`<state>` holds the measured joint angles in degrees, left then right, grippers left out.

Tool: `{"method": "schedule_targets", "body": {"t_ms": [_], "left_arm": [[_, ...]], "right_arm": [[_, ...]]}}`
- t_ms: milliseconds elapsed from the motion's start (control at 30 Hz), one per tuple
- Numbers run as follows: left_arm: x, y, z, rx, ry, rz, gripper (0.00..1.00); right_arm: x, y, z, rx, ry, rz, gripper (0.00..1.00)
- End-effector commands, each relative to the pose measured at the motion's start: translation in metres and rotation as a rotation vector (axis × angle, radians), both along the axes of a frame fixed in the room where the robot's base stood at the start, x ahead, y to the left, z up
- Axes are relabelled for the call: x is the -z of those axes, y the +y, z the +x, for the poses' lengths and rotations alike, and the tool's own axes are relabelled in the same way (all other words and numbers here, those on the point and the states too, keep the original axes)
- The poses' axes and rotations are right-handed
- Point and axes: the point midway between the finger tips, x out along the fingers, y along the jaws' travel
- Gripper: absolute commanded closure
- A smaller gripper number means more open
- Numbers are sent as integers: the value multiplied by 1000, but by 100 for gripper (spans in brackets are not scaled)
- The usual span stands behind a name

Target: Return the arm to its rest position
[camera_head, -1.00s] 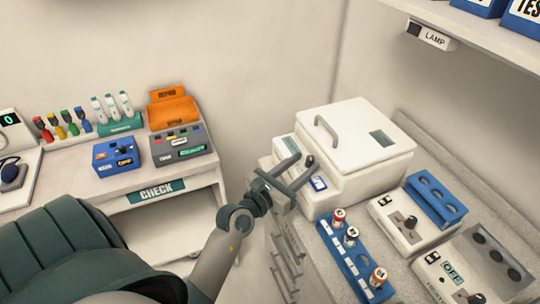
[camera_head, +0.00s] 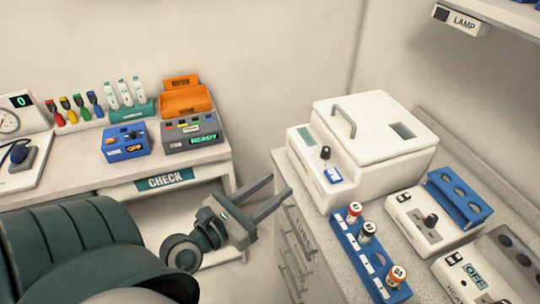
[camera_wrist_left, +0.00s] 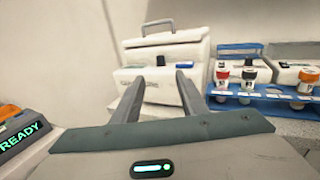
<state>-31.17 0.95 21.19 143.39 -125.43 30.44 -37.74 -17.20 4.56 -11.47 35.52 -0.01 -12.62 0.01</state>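My left gripper (camera_head: 281,186) is open and empty, held in the gap between the back-left bench and the right counter. Its two fingers lie parallel and apart, and point up and right toward the white lidded machine (camera_head: 372,140) without touching it. In the left wrist view both fingers (camera_wrist_left: 160,82) show with nothing between them, and the white machine (camera_wrist_left: 168,52) stands beyond. My left arm comes in from the lower left and bends at the wrist. My right gripper is not in view.
A blue rack (camera_head: 350,246) with three capped vials stands on the right counter (camera_head: 440,285), before white devices (camera_head: 425,220). On the left bench (camera_head: 70,172) are a blue box (camera_head: 126,142), a grey box reading READY (camera_head: 190,133) and an orange bin (camera_head: 186,101). A LAMP shelf overhangs top right.

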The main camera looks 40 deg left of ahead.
Motion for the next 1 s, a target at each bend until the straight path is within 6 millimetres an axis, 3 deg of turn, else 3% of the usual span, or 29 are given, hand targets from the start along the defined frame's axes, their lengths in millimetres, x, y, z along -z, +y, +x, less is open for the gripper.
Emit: {"method": "schedule_targets", "body": {"t_ms": [767, 1000], "left_arm": [[-2, 0, -4, 1, -5, -9, 61], [-30, -3, -4, 0, -112, -188, 61]], "right_arm": [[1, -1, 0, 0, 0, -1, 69], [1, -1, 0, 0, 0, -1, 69]]}}
